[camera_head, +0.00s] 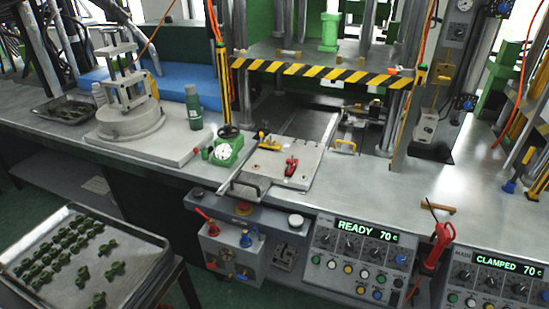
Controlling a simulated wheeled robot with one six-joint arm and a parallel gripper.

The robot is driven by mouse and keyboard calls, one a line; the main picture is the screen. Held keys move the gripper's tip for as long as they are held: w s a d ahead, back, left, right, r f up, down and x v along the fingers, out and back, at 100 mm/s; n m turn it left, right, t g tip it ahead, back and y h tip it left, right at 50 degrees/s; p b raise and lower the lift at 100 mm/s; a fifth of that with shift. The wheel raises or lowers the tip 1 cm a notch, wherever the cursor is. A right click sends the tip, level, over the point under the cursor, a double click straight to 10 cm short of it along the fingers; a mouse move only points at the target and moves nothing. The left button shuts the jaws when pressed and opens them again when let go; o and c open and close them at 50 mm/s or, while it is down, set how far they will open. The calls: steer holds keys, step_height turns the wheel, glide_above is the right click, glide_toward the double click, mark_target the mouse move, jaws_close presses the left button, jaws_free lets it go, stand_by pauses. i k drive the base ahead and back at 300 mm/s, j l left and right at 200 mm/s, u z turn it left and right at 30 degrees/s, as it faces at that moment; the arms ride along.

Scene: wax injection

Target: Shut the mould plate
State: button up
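The mould plate seems to be the flat grey plate (306,159) on the bench in front of the press. A red clamp-like part (291,166) and a yellow-handled part (267,139) sit on its top. A dark handle (243,184) shows at its front left corner. Another yellow handle (345,146) stands beside its right back corner. From this angle I cannot tell whether the plate is fully seated or stands a little raised. My gripper is not in view.
A press with a striped bar (315,71) stands over the area behind the plate. A green gauge (222,152) and a green bottle (194,107) stand to its left. Control panels (360,262) line the front. The bench right of the plate (385,185) is mostly clear.

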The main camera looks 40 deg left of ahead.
mark_target(259, 168)
steer(key=u, duration=1.45)
steer(key=i+l+u, duration=0.15)
steer(key=i, duration=0.3)
steer(key=i+l+u, duration=0.15)
steer(key=i+l, duration=0.25)
